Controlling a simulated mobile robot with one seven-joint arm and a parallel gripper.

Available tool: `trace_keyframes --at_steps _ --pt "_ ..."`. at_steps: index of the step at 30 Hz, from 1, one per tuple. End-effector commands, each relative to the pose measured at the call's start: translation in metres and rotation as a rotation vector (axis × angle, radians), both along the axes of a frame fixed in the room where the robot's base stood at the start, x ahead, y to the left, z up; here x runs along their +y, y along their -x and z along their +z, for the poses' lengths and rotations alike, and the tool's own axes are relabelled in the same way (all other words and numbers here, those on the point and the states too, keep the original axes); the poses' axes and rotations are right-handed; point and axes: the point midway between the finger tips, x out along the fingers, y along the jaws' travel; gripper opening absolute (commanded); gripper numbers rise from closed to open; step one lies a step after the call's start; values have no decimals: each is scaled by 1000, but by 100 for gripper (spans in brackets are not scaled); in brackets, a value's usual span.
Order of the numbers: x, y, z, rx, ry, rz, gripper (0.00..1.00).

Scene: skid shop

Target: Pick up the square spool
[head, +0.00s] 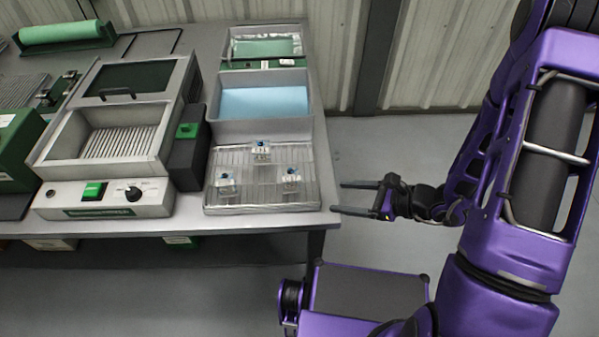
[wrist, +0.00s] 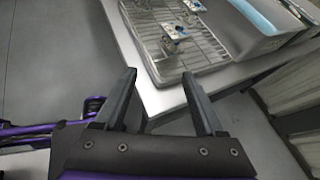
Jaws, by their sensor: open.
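Three small clear-and-silver pieces with blue tops stand apart on a wire rack tray (head: 240,205) near the table's right end. One is at the back (head: 262,152), one at the front left (head: 225,183), one at the front right (head: 291,178). I cannot tell which is the square spool. My gripper (head: 338,197) is open and empty, just right of the table's edge, its fingers pointing left towards the tray. In the wrist view the open fingers (wrist: 160,74) are short of the tray, with a piece (wrist: 172,36) beyond them.
A grey bin with a blue bottom (head: 265,102) stands behind the tray, and a foil-lined tray (head: 264,48) behind that. A grey machine with a green switch (head: 106,205) and a dark box (head: 188,150) stand left.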

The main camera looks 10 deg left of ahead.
Motion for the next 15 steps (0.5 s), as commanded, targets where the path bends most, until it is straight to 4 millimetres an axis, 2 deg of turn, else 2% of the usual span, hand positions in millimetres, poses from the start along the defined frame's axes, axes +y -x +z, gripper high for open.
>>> trace_keyframes --at_steps 3,8,11,15 --pt "6 3 2 36 -94 -134 72" --pt "11 1 2 48 -141 -211 72" --pt "22 -5 -3 50 -146 -215 72" --pt "47 -17 -14 49 -144 -212 72"
